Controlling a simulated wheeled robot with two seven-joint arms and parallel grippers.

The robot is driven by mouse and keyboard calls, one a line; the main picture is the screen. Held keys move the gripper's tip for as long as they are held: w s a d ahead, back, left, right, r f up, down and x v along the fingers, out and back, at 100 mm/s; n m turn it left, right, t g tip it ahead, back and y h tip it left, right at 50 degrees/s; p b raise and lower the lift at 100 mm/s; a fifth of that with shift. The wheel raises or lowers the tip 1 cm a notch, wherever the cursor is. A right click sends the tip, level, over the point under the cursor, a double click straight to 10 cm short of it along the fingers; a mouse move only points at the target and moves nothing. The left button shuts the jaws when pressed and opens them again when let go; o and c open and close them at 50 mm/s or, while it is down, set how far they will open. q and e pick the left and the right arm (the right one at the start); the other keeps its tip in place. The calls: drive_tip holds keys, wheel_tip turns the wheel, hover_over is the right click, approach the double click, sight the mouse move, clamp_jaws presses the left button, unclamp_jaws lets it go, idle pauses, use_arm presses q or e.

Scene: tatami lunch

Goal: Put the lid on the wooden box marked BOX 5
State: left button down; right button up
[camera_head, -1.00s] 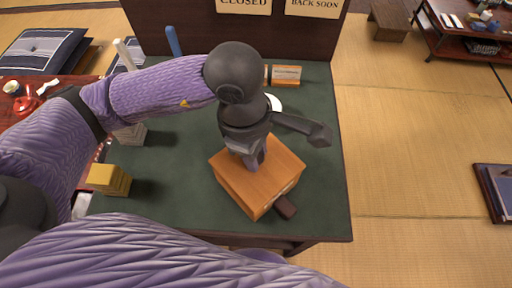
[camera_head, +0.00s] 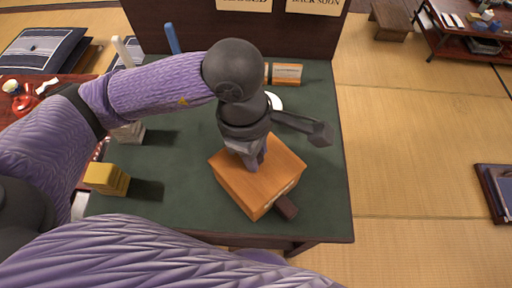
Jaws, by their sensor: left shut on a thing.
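A square orange-brown wooden box (camera_head: 243,196) stands turned at an angle near the front edge of the green table top. A small pale mark shows on its right front side, too small to read. A flat wooden lid (camera_head: 280,160) of the same colour covers its top; I cannot tell whether it is fully seated. My left gripper (camera_head: 254,162) points down at the middle of the lid and is shut on it, its fingers hiding the part they hold. My right gripper is not in view.
A dark brown block (camera_head: 287,207) juts out beside the box's front right side. Yellow blocks (camera_head: 107,178) stand at the table's left. A white round dish (camera_head: 274,102) and an orange-brown labelled block (camera_head: 287,74) lie behind. The green surface right of the box is clear.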

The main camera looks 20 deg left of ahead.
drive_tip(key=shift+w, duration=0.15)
use_arm(q)
drive_tip(key=shift+f, duration=0.1)
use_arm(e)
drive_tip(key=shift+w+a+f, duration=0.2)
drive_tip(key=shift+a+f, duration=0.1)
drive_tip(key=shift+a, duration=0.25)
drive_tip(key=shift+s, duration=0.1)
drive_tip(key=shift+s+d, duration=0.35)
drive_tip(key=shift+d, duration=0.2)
use_arm(q)
drive_tip(key=shift+f+b, duration=0.1)
drive_tip(key=shift+b, duration=0.25)
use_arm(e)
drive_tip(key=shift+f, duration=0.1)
